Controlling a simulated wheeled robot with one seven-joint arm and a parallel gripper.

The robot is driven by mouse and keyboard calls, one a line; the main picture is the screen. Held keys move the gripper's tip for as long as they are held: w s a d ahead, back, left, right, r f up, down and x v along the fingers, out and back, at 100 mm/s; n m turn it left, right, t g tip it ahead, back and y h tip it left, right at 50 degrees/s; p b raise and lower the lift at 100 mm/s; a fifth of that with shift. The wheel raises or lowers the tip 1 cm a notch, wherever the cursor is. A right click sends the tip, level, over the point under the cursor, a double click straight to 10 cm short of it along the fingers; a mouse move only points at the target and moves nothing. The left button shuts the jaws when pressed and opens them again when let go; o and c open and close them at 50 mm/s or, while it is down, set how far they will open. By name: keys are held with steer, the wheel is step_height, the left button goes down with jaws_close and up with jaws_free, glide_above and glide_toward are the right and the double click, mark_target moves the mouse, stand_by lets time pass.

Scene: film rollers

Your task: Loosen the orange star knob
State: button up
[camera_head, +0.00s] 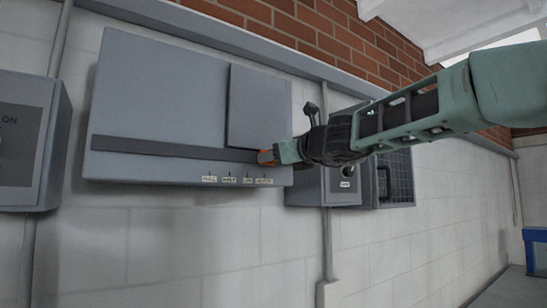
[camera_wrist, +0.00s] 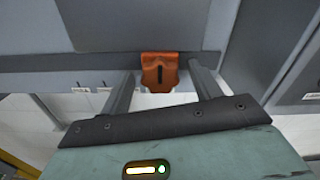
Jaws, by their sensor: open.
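The orange star knob (camera_head: 266,157) sits at the right end of a dark horizontal strip on a grey wall panel (camera_head: 150,95). In the wrist view the orange knob (camera_wrist: 160,72) has a dark slot in its face and lies between my two finger tips. My gripper (camera_head: 282,153) reaches in from the right with its tips at the knob. In the wrist view my gripper (camera_wrist: 161,75) is open, one finger on each side of the knob, with a visible gap on both sides. The knob's far side is hidden.
Several small white labels (camera_head: 228,180) run along the panel's lower edge. A raised grey plate (camera_head: 255,108) stands just above the knob. A smaller grey box (camera_head: 345,184) with a conduit is right of the panel, and another box (camera_head: 22,145) is at far left.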

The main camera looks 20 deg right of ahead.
steer(key=shift+s, duration=0.1)
steer(key=shift+c, duration=0.3)
steer(key=c, duration=0.9)
steer(key=shift+a+f+n+b, duration=0.15)
steer(key=shift+n+b, duration=1.8)
steer(key=shift+n, duration=2.6)
steer(key=shift+d+f+n+b, duration=0.1)
steer(key=shift+n+b, duration=1.8)
steer(key=shift+n, duration=2.65)
